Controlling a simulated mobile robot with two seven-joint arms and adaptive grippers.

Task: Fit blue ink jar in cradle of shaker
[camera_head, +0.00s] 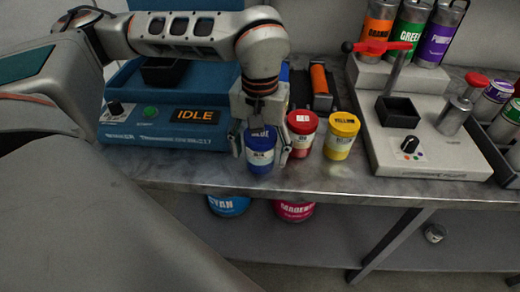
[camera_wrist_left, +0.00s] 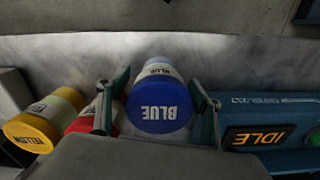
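The blue ink jar (camera_head: 261,150), with a blue lid and a white label, stands upright near the bench's front edge. My left gripper (camera_head: 262,152) reaches down over it from above, with one finger on each side. The fingers look open, with narrow gaps beside the jar. In the left wrist view the lid of the blue jar (camera_wrist_left: 160,108) sits between the two fingers (camera_wrist_left: 160,85). The shaker (camera_head: 160,133) is the blue machine to the left, with an IDLE display; its dark cradle (camera_head: 163,72) is partly hidden behind my left arm. My right gripper is not in view.
A red jar (camera_head: 301,130) stands close beside the right finger, with a yellow jar (camera_head: 341,135) beyond it. A pale device (camera_head: 430,155) with a red-handled lever and black tray stands to the right. Cans fill the back right. Cyan and magenta containers sit below the bench.

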